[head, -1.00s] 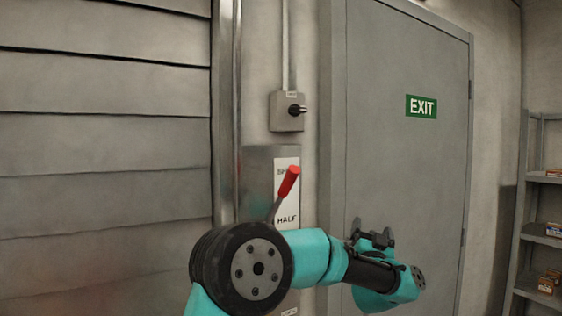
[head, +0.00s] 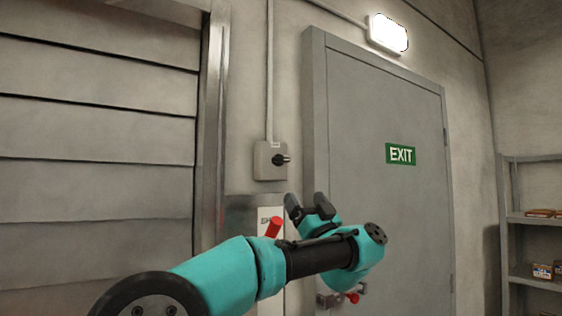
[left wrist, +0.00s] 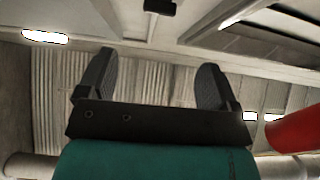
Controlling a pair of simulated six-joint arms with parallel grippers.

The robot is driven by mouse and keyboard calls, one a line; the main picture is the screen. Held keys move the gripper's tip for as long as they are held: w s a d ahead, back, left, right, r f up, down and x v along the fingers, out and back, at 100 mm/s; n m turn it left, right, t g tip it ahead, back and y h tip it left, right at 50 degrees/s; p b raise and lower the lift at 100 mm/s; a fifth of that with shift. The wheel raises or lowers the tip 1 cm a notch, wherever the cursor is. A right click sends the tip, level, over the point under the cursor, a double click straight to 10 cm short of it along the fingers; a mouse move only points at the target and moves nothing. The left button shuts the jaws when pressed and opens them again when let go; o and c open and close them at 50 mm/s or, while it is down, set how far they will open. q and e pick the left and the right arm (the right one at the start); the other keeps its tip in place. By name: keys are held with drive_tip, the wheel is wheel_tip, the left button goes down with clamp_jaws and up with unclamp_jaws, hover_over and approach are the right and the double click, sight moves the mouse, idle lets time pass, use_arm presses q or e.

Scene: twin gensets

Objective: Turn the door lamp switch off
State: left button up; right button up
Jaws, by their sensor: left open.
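The door lamp (head: 388,33) is lit on the wall above the grey door. My left gripper (head: 305,200) is open and empty. Its fingers point up, below and right of the knob and apart from it in the picture. In the left wrist view the open fingers (left wrist: 153,84) frame the ceiling; a dark piece (left wrist: 160,6) shows at the top edge, and I cannot tell what it is. My right gripper is not in view.
A lever with a red grip (head: 273,227) stands below the switch, close to my left arm; red also fills the left wrist view's right edge. The door (head: 385,110) bears an EXIT sign (head: 400,154). A shelf (head: 530,218) stands far right.

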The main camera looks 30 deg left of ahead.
sight(281, 160)
use_arm(q)
drive_tip(key=x, duration=1.6)
drive_tip(key=shift+r, duration=0.1)
drive_tip(key=shift+c, duration=0.2)
drive_tip(key=shift+g, duration=0.4)
drive_tip(key=c, duration=0.9)
